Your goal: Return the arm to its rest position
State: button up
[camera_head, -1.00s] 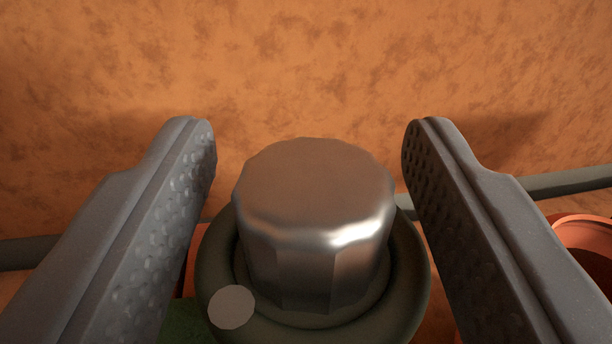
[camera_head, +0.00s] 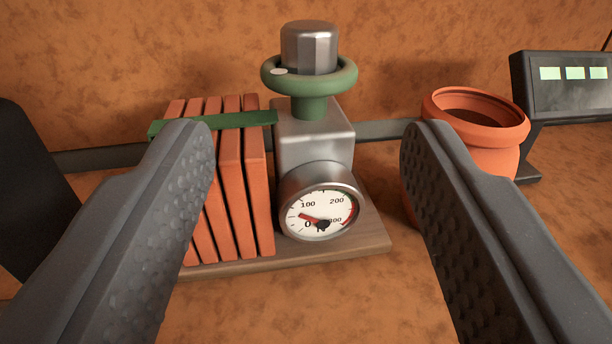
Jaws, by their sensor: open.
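My gripper (camera_head: 308,135) is open and empty, its two dark dimpled fingers spread wide across the head camera view. Beyond the fingers, apart from them, stands a metal block (camera_head: 313,135) with a green ring handwheel (camera_head: 311,106) and a silver faceted knob (camera_head: 309,48) on top. A round gauge (camera_head: 320,213) is on its front, with a red needle near the 0 mark. The left finger hides part of the terracotta slabs (camera_head: 232,185) beside the block.
A green bar (camera_head: 228,120) lies across the slabs. Slabs and block stand on a wooden base (camera_head: 345,243). A terracotta pot (camera_head: 475,120) stands at right, partly behind the right finger. A dark display (camera_head: 572,85) is behind it. A dark panel (camera_head: 30,190) stands at left.

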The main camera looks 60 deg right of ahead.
jog(key=shift+s+a, duration=0.15)
jog(key=shift+a, duration=0.1)
dwell(0.3)
